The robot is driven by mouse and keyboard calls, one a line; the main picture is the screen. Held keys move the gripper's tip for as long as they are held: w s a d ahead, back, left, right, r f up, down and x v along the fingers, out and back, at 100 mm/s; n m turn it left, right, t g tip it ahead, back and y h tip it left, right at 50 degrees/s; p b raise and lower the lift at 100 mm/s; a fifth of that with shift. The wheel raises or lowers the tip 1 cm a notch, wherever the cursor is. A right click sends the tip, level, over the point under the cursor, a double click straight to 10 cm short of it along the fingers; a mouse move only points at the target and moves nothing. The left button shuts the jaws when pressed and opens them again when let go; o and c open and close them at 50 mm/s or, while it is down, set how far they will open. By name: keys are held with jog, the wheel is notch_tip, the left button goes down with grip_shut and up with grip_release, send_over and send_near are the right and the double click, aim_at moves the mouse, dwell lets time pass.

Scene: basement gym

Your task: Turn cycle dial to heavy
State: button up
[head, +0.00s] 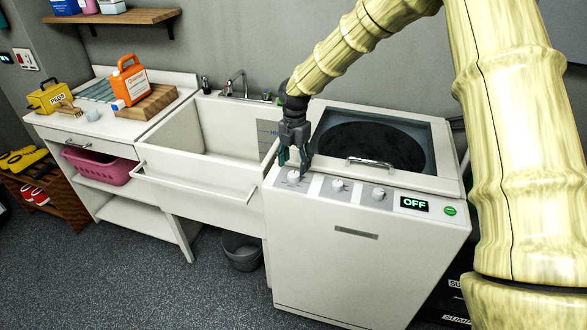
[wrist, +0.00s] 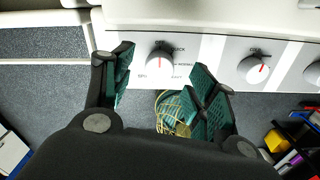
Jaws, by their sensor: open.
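The white washing machine (head: 365,250) has a grey-and-white front control strip with three white dials. My gripper (head: 292,160) is open, pointing down just above the leftmost dial (head: 294,177). In the wrist view this dial (wrist: 159,66) lies between and beyond the two green-padded fingers (wrist: 162,62); no contact shows. Its red mark runs nearly straight up and down in that view. The middle dial (head: 337,185) and right dial (head: 378,194) stand clear of the fingers.
The display (head: 414,204) reads OFF, beside a green button (head: 450,211). The dark lid window with its handle (head: 372,161) lies behind the strip. A white sink (head: 205,140) adjoins on the left. A grey bucket (head: 241,252) stands on the floor below.

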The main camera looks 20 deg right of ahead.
aim_at(294, 173)
jog(key=f, duration=0.2)
jog(key=shift+s+a+f+p, duration=0.1)
jog(key=shift+s+f+p, duration=0.2)
jog(key=shift+p, duration=0.05)
jog(key=shift+w+f, duration=0.15)
jog(key=shift+f, duration=0.5)
jog(key=shift+c, duration=0.5)
jog(key=c, duration=0.9)
